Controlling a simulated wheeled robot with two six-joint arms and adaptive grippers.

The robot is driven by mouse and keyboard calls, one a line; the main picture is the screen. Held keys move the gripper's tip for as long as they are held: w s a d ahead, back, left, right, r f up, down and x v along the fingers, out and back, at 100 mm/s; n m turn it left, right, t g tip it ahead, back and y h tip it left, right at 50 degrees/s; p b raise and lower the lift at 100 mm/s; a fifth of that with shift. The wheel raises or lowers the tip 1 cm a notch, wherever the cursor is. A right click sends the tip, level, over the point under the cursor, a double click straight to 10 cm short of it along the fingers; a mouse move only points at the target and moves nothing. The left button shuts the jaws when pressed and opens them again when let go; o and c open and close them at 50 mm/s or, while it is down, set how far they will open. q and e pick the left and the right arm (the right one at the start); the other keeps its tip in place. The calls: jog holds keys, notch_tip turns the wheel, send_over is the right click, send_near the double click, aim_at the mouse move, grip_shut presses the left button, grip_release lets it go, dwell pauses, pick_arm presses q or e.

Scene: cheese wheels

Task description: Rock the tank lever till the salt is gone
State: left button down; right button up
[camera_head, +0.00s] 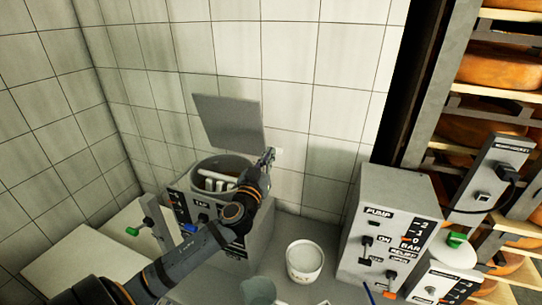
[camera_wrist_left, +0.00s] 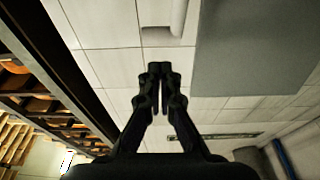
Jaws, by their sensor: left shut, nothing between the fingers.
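The tank (camera_head: 235,245) is a grey box with a round opening and labelled controls on its front. Its flat grey lid (camera_head: 228,120) stands raised. White pieces (camera_head: 212,183) show inside the opening; I cannot tell whether any salt is there. My left gripper (camera_head: 269,155) is at the lid's lower right, near the tiled wall, with my forearm across the tank. In the left wrist view its fingers (camera_wrist_left: 159,68) are shut and empty, beside the grey lid (camera_wrist_left: 255,45).
A white bucket (camera_head: 305,262) stands on the grey counter right of the tank. A pump box (camera_head: 385,225) with switches is further right, then a smaller box (camera_head: 445,284) and a green knob (camera_head: 457,240). Racks of cheese wheels (camera_head: 495,65) fill the right side.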

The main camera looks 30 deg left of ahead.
pick_arm(q)
jog(key=shift+w+a+f, duration=0.2)
jog(key=shift+w+f, duration=0.35)
jog(key=shift+w, duration=0.35)
pick_arm(e)
jog(key=shift+s+r, duration=0.2)
jog(key=shift+s, duration=0.15)
pick_arm(q)
jog(key=shift+b+x, duration=0.55)
jog(key=shift+x, duration=0.3)
pick_arm(e)
jog(key=shift+f, duration=0.65)
pick_arm(q)
jog(key=shift+f, duration=0.2)
